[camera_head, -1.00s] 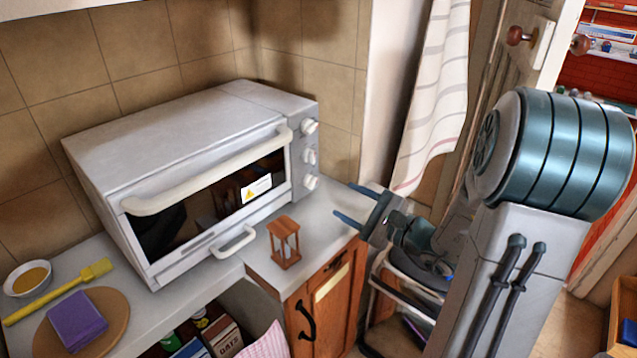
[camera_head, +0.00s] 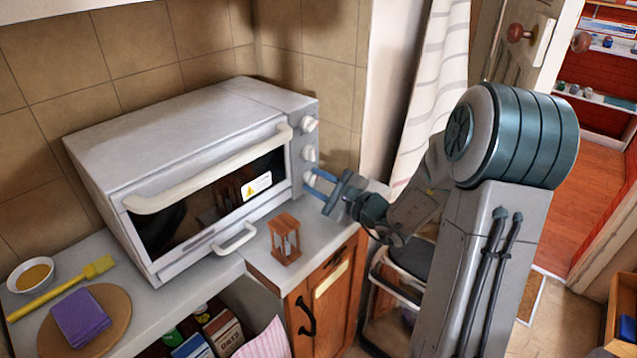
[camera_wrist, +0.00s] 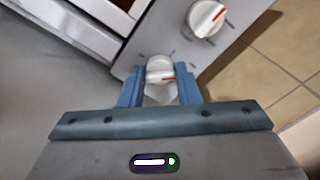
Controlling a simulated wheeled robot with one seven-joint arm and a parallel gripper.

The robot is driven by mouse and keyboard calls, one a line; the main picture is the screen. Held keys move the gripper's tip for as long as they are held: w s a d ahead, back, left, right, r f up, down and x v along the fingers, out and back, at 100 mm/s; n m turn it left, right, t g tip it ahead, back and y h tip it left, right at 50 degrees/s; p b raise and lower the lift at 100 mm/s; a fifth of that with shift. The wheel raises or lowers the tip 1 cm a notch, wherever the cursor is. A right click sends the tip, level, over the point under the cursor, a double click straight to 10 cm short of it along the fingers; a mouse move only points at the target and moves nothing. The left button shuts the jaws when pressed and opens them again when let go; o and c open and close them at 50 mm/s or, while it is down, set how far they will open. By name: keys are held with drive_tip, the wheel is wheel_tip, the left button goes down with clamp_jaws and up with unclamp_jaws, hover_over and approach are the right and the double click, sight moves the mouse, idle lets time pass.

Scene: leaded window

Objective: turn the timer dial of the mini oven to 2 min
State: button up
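The white mini oven (camera_head: 185,125) stands on the counter with its door shut. Its right-hand panel carries three white dials in a column: top (camera_head: 310,124), middle (camera_head: 310,154) and lowest (camera_head: 309,177). My gripper (camera_head: 312,184) is at the lowest dial, its blue fingers pointing at the panel. In the wrist view that dial (camera_wrist: 160,68), with a red pointer mark, shows between and just beyond the fingertips (camera_wrist: 159,90). The fingers are apart, one on each side; I cannot tell whether they touch it. Another dial (camera_wrist: 207,18) shows farther up the panel. The scale markings are unreadable.
A wooden hourglass (camera_head: 285,241) stands on the counter below my gripper. The oven's door handle (camera_head: 210,170) juts out left of the dials.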

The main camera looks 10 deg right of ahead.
drive_tip(key=c, duration=0.3)
drive_tip(key=shift+m, duration=0.6)
drive_tip(key=o, duration=1)
drive_tip(key=shift+c, duration=0.2)
drive_tip(key=v, duration=1.4)
drive_tip(key=shift+b, duration=0.45)
